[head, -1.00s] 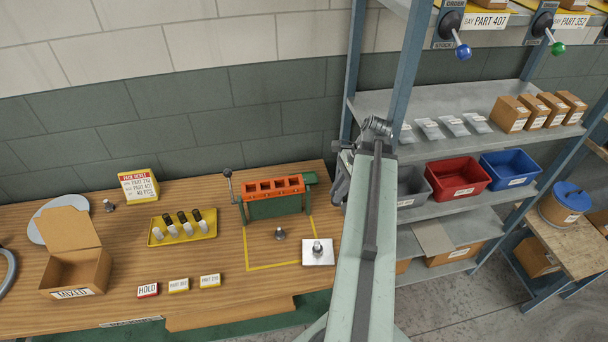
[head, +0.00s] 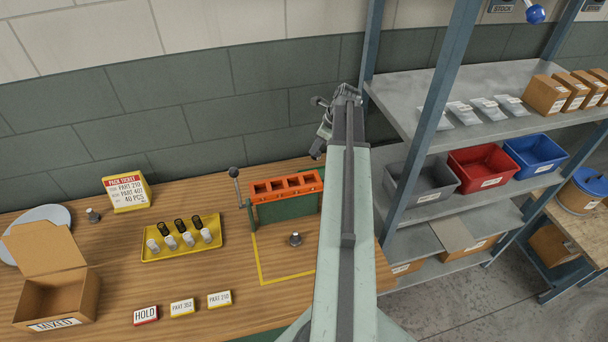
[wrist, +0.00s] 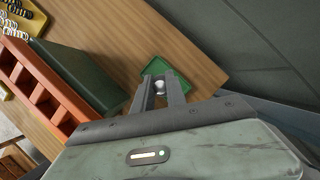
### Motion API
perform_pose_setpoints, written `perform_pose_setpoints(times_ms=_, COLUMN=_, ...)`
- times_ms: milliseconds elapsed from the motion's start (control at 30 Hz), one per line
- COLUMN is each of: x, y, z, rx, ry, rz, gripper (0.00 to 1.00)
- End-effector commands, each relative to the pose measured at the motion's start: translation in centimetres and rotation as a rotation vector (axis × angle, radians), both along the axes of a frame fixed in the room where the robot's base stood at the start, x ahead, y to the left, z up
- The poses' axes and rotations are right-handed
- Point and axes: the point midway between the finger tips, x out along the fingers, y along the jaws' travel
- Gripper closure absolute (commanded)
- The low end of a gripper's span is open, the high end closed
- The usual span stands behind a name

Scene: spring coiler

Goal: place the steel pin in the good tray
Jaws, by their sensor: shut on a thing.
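My gripper (wrist: 160,92) is shut on a steel pin (wrist: 159,86), whose round bright end shows between the fingers in the wrist view. Beyond the fingertips lies a small green tray (wrist: 181,84) on the wooden bench, taken as the good tray; it carries no readable label. The pin appears over the tray; its height above it I cannot tell. Another steel pin (head: 295,239) stands on the bench.
An orange-topped green fixture (head: 286,187) with a lever stands left of my arm, close to the tray. A yellow tray (head: 152,254) holds several springs. A MIXED box (head: 50,298) is at left. A shelf post (head: 430,120) rises right of my arm.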

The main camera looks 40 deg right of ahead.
Motion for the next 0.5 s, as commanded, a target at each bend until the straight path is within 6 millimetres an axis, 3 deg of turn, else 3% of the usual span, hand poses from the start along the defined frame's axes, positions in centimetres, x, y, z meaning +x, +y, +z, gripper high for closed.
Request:
perform_pose_setpoints(times_ms=167, x=0.2, y=0.1, z=-0.6, rx=0.001, ry=-0.001, rz=-0.001, gripper=1.0)
perform_pose_setpoints(times_ms=400, x=0.4, y=0.4, z=-5.6, rx=0.0, ry=-0.001, rz=0.005, gripper=1.0)
perform_pose_setpoints(times_ms=500, x=0.5, y=0.5, z=-6.7, rx=0.001, ry=-0.001, rz=0.007, gripper=1.0)
